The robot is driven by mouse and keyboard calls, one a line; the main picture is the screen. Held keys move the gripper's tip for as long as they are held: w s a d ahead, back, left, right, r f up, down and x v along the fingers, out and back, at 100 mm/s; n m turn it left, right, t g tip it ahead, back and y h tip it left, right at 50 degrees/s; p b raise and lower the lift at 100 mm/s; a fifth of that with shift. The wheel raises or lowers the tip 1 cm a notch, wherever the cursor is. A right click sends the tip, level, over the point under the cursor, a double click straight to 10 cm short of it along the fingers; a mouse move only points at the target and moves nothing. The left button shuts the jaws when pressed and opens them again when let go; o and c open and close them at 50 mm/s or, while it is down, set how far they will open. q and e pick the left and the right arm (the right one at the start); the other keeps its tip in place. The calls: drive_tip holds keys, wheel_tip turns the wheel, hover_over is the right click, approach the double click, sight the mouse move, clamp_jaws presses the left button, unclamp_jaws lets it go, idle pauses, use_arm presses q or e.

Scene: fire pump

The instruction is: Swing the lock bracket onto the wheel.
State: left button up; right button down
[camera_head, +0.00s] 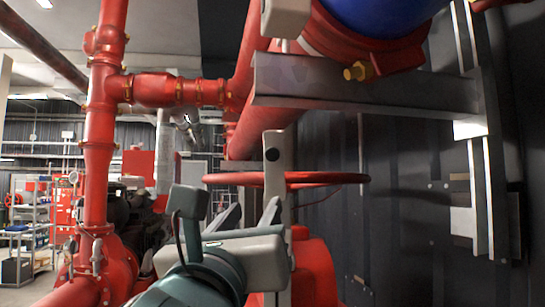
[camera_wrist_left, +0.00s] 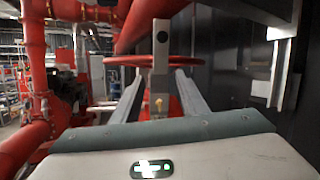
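The red wheel (camera_head: 325,178) lies level on top of a red valve body (camera_head: 313,265); it also shows in the left wrist view (camera_wrist_left: 120,60). The lock bracket (camera_head: 279,150) is a grey upright bar with a dark round spot near its top. It also shows in the left wrist view (camera_wrist_left: 160,50), crossing in front of the wheel's near rim. I cannot tell whether it grips the rim. My left gripper (camera_head: 254,207) points at the bracket. Its two fingers (camera_wrist_left: 160,80) are spread, with the bracket between them and gaps visible on both sides. My right gripper is not in view.
A grey steel beam (camera_head: 365,85) and a large red pipe with a blue part (camera_head: 375,12) hang above the wheel. Red pipes (camera_head: 100,130) stand at the left. A dark wall (camera_head: 400,200) closes the right side. Shelves (camera_head: 30,235) stand far left.

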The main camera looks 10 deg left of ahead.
sight(271, 156)
use_arm(q)
drive_tip(key=shift+m+t, duration=0.5)
drive_tip(key=shift+m, duration=0.4)
drive_tip(key=s+r, duration=0.3)
drive_tip(key=shift+s, duration=0.3)
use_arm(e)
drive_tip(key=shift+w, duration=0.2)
use_arm(q)
drive_tip(key=shift+w+d+r, duration=0.1)
drive_tip(key=shift+r, duration=0.05)
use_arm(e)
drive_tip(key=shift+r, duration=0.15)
